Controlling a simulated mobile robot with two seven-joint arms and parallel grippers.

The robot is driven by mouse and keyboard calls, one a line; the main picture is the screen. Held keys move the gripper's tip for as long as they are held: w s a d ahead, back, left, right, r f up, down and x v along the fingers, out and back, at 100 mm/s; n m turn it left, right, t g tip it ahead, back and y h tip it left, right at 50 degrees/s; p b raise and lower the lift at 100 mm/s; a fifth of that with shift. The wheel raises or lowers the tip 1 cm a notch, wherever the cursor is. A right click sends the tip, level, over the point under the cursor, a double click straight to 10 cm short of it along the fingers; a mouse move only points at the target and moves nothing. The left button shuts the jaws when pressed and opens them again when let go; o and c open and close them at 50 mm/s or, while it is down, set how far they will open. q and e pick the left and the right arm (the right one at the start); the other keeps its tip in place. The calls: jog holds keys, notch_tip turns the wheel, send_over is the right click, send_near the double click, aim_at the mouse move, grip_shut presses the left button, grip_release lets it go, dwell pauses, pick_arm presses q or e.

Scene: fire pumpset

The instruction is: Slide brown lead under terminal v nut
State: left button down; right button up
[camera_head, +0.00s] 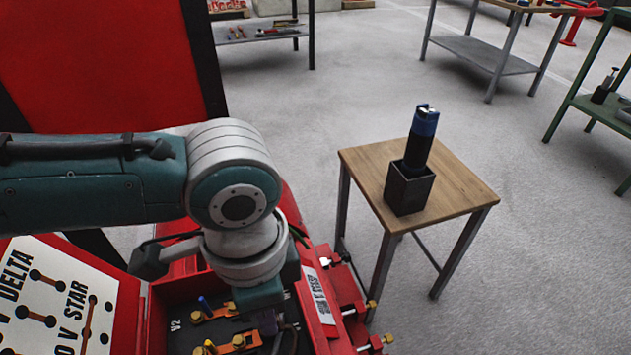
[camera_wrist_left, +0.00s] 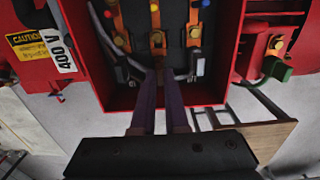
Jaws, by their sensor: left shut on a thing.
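My left gripper (camera_wrist_left: 160,78) reaches down into the red terminal box (camera_wrist_left: 84,60). Its two purple fingers are shut on the brown lead, whose held part is mostly hidden between them. In the head view a dark brown lead (camera_head: 288,335) shows beside the left gripper (camera_head: 270,325). The fingertips are just below the middle terminal's brass nut (camera_wrist_left: 157,39), in line with its copper bar (camera_wrist_left: 157,20). I cannot tell whether the lead's end touches that terminal. Similar bars stand to its left and right, with black lugs on grey leads (camera_wrist_left: 122,75) near them. My right gripper is not in view.
The box's red walls surround the fingers closely. The open lid with a white wiring plate (camera_head: 55,300) is at the left. A small wooden table (camera_head: 455,190) holds a blue-and-black tool (camera_head: 420,140) in a dark holder. The floor around it is clear.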

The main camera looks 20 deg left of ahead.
pick_arm(q)
jog(key=shift+s+a+p, duration=0.25)
jog(key=shift+a+p, duration=0.05)
jog(key=shift+a, duration=0.05)
jog(key=c, duration=0.5)
grip_release()
jog(key=shift+c, duration=0.2)
jog(key=shift+r, duration=0.15)
notch_tip(320, 180, up, 9)
jog(key=p, duration=0.9)
jog(key=shift+p, duration=0.35)
